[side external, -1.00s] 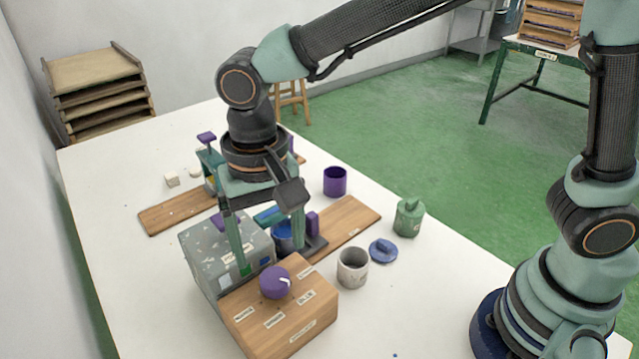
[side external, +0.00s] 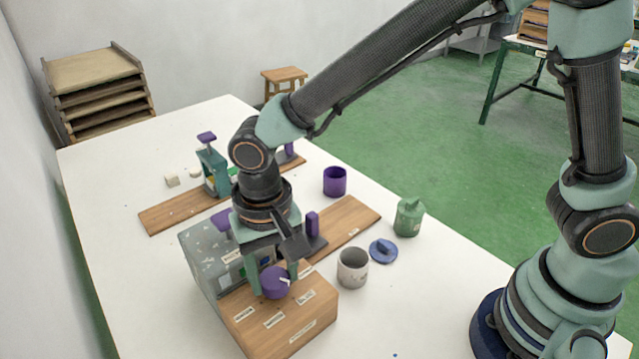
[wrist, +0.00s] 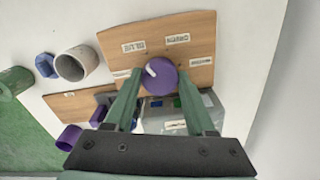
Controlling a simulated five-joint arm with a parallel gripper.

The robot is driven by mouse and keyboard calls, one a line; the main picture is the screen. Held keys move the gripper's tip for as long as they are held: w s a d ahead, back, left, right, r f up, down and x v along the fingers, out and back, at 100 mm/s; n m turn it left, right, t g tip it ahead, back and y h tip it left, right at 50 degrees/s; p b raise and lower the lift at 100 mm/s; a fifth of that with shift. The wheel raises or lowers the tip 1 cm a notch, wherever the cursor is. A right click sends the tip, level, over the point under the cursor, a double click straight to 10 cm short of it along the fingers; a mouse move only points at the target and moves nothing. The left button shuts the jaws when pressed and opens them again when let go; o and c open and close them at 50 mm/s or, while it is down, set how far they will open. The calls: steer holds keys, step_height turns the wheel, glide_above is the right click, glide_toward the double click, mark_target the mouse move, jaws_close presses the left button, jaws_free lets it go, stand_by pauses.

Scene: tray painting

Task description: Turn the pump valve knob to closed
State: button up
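The purple valve knob (side external: 274,283) with a white pointer mark sits on top of the wooden box (side external: 296,337), which carries several small labels. In the side view the pointer is toward the right. My gripper (side external: 273,285) is down over the box with its green fingers on either side of the knob. In the wrist view the knob (wrist: 161,76) shows between and just beyond the fingertips (wrist: 158,80). The fingers are spread. I cannot tell whether they touch the knob. Small labels also show around the knob in the wrist view, partly too small to read.
A grey speckled box (side external: 205,262) stands right behind the wooden box. The table's left and front area is clear.

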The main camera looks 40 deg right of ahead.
jaws_close()
steer(key=shift+n, duration=0.4)
steer(key=n, duration=0.4)
steer(key=shift+n, duration=0.3)
steer(key=n, duration=0.6)
steer(key=shift+n, duration=0.4)
steer(key=o, duration=1.2)
jaws_free()
